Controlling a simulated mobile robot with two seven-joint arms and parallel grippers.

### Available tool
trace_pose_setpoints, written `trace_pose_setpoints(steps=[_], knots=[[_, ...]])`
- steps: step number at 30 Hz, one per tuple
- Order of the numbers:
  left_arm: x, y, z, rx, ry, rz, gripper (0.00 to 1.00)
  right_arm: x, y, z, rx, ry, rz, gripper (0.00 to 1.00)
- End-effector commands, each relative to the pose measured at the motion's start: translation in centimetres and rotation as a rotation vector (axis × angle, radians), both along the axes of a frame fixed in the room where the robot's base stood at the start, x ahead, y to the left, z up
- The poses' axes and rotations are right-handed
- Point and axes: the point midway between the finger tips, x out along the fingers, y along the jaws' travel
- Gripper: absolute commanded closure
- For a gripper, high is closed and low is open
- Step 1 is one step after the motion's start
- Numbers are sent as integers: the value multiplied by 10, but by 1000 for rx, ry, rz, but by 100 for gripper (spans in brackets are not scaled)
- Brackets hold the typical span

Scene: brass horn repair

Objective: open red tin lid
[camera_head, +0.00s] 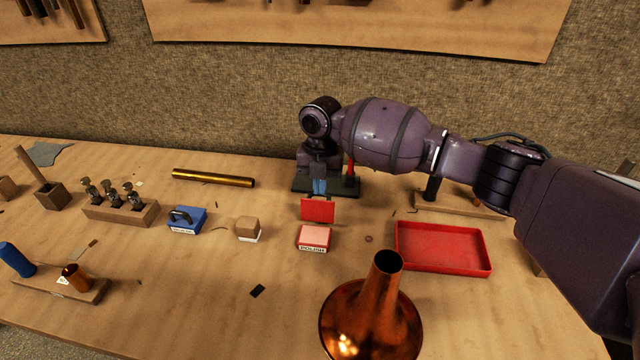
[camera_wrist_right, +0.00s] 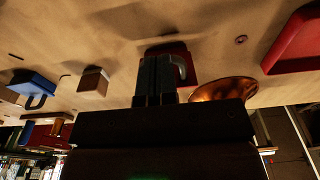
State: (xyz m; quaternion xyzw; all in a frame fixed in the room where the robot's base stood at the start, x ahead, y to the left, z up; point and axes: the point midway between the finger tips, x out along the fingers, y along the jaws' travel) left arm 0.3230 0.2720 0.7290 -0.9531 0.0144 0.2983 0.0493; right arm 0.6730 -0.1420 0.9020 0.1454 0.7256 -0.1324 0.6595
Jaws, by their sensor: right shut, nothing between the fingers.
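The red tin (camera_head: 313,238) stands on the bench in the middle of the head view, with a pale label on its front. Its red lid (camera_head: 317,209) stands raised, roughly upright, at the tin's back edge, and the pinkish inside of the tin shows. My right gripper (camera_head: 319,190) points down just behind the top of the lid, its fingers closed with nothing between them. Whether the fingers touch the lid is unclear. My left gripper is out of view.
A copper horn bell (camera_head: 375,310) stands in front, right of the tin. A red tray (camera_head: 443,248) lies to the right.

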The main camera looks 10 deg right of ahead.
Motion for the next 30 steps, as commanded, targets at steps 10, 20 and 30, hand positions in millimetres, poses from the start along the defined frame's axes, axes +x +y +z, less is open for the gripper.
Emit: trace_pose_setpoints(steps=[10,20,30], knots=[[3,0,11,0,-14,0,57,-9,4,5,0,-2,0,100],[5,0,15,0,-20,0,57,-14,6,4,0,-1,-1,100],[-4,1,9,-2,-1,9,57,-9,4,53,0,-5,0,100]])
